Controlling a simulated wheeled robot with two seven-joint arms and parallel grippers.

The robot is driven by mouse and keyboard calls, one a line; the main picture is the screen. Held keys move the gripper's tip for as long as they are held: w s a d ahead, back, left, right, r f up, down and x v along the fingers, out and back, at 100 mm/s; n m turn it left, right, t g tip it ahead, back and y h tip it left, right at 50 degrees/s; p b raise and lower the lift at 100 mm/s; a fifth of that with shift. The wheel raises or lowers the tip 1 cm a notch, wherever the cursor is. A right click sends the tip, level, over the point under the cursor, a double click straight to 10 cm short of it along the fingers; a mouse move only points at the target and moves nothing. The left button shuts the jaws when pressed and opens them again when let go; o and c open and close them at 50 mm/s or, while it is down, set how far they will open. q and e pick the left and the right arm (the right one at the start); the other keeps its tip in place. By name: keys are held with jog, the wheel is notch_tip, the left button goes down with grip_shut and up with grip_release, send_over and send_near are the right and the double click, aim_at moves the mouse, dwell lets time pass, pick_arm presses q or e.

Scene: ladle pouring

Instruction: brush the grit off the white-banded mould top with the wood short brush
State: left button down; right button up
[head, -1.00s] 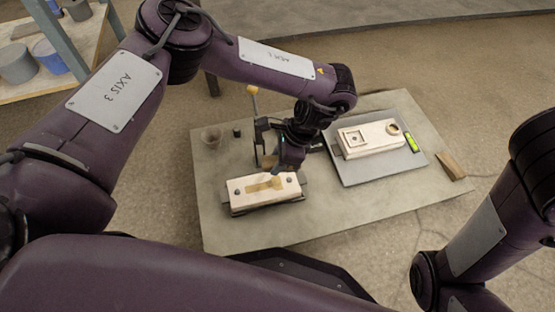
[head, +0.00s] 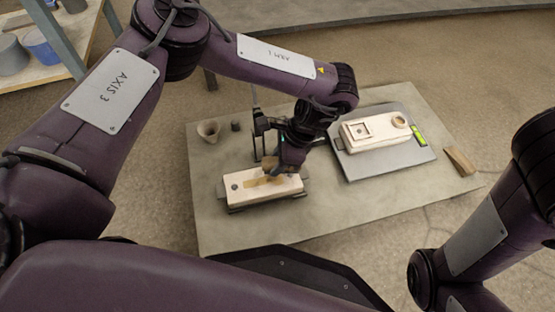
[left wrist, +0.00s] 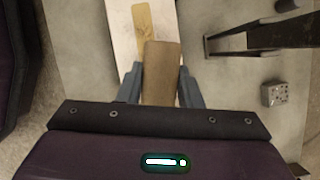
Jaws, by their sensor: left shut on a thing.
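A long pale mould (head: 240,195) lies near the left front of the table, with a tan grit patch (head: 255,184) along its top. I cannot make out a white band. In the left wrist view the mould (left wrist: 122,35) and the grit patch (left wrist: 142,22) show beyond the fingers. My left gripper (head: 285,170) is over the right part of the mould top, shut on the wood short brush (left wrist: 162,72). The brush covers part of the mould; whether its bristles touch the top is hidden. My right gripper is out of view.
A second pale mould (head: 362,140) lies on a grey plate (head: 385,171) with a green level (head: 419,136). A wooden block (head: 459,161) is at the table's right edge. A cup (head: 208,131) and small dark cylinder (head: 236,126) stand back left. The table's front right is clear.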

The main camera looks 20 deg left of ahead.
aim_at(267, 164)
pick_arm(q)
jog(key=shift+f, duration=0.7)
jog(key=shift+r, duration=0.1)
jog(key=shift+s+a+r+p, duration=0.1)
jog(key=shift+s+a+p, duration=0.05)
jog(key=shift+a+p, duration=0.15)
jog(key=shift+s+a+r+p, duration=0.1)
jog(key=shift+s+a+p, duration=0.35)
jog(key=shift+p, duration=0.35)
jog(key=shift+s+a+p, duration=0.25)
jog(key=shift+a+p, duration=0.3)
jog(key=shift+p, duration=0.1)
jog(key=shift+s+a, duration=0.15)
jog(key=shift+a, duration=0.05)
jog(key=shift+s+a+p, duration=0.45)
jog(key=shift+a+p, duration=0.2)
jog(key=shift+p, duration=0.5)
jog(key=shift+s+a+p, duration=0.4)
jog(key=shift+a+p, duration=0.15)
jog(key=shift+p, duration=0.05)
jog(key=shift+s+a+f, duration=0.2)
jog(key=shift+a+f, duration=0.1)
